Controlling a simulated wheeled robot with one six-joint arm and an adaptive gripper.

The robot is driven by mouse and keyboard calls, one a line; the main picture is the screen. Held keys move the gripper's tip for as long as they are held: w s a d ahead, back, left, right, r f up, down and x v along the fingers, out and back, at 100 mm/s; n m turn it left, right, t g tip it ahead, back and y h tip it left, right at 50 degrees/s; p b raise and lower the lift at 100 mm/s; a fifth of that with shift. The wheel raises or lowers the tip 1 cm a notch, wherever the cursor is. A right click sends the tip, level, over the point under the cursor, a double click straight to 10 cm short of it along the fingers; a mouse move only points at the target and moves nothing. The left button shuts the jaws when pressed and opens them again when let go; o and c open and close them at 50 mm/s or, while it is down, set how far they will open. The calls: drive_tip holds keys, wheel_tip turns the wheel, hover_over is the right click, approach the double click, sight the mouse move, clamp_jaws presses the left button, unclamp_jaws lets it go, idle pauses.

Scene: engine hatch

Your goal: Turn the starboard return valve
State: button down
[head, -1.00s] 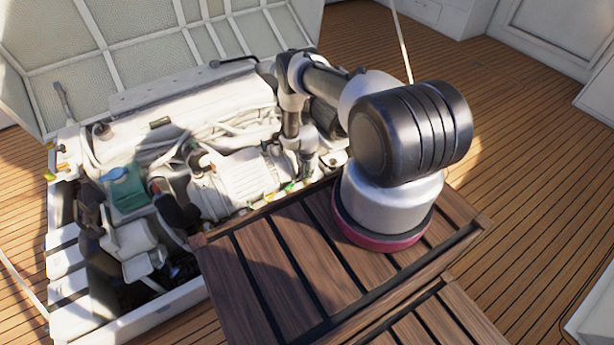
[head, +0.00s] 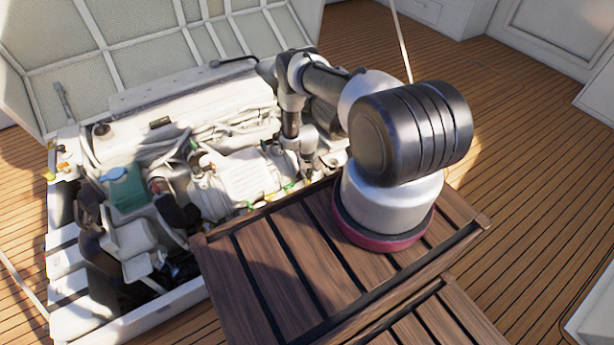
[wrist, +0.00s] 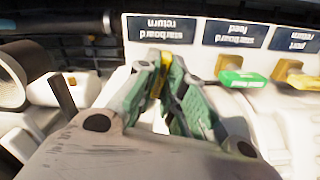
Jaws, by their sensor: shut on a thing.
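In the wrist view, the starboard return label (wrist: 161,30) reads upside down on a white panel. The starboard return valve (wrist: 165,62) shows as a narrow yellow piece just below that label. My gripper (wrist: 163,78) is shut on it, with green-padded fingers on either side. Most of the valve and its handle is hidden between the fingers, so its turn angle cannot be told. In the head view my arm reaches down at the right end of the engine, and the fingertips are hard to make out there.
The starboard feed valve (wrist: 243,78) with a green handle sits close to the right of my fingers. The port return valve (wrist: 290,72) is beyond it. A dark hose (wrist: 60,25) runs at upper left. A wooden slatted step (head: 270,270) stands before the engine (head: 190,110).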

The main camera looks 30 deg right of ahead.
drive_tip(key=shift+n, duration=1.6)
drive_tip(key=c, duration=1.7)
unclamp_jaws()
wheel_tip(320, 180, up, 12)
drive_tip(key=shift+r, duration=0.1)
